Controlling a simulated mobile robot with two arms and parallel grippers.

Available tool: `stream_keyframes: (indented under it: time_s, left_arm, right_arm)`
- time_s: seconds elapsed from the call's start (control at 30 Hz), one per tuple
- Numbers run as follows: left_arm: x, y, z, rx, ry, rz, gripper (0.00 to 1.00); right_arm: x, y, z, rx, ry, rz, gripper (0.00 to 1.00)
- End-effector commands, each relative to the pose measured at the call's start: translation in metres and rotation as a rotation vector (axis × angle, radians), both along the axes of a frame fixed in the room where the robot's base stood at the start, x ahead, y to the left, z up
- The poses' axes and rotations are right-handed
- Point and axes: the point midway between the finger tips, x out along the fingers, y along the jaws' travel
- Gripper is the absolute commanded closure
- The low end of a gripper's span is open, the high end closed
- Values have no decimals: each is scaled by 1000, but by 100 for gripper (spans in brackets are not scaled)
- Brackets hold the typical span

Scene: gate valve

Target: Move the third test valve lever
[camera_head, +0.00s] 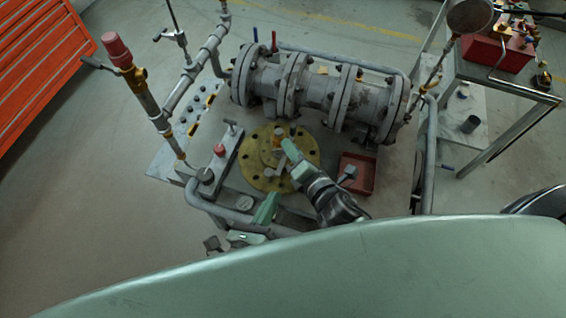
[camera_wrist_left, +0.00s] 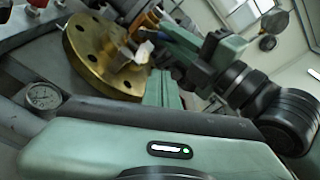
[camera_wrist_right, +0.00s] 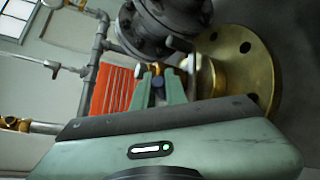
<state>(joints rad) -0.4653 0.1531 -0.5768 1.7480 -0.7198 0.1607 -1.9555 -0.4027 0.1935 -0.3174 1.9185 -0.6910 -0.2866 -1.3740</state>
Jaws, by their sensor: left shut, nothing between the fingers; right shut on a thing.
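A brass flange (camera_head: 250,165) lies face up on the skid, with a small brass valve (camera_head: 278,138) and pale lever parts at its middle. My right gripper (camera_head: 289,148) reaches over the flange and is shut at this valve. In the right wrist view its fingertips (camera_wrist_right: 160,85) close around a small part, apparently the test valve lever, which they mostly hide. A pale lever end (camera_wrist_left: 143,52) shows beside the right gripper in the left wrist view. My left gripper (camera_head: 268,208) is shut and empty, apart from the flange near its lower edge; its fingers (camera_wrist_left: 163,90) also show in the left wrist view.
A large grey flanged pipe valve (camera_head: 320,90) stands behind the flange. A red-topped pipe (camera_head: 120,55) rises at left. A red tray (camera_head: 357,174) sits right of my right gripper. A tube rail (camera_head: 225,215) runs along the front.

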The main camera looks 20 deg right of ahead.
Motion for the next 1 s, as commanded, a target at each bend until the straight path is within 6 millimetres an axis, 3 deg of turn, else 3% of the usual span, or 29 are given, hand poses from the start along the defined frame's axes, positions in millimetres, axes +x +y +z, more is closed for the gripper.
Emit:
stream_keyframes:
  time_s: [0.33,0.5,1.0]
  left_arm:
    - [57,-49,-11,-4,1,2,100]
    - [78,-51,2,-2,0,1,100]
    - [88,-53,6,-2,5,2,100]
  right_arm:
    - [0,0,0,0,0,1,100]
    - [0,0,0,0,0,0,100]
    - [0,0,0,0,1,1,100]
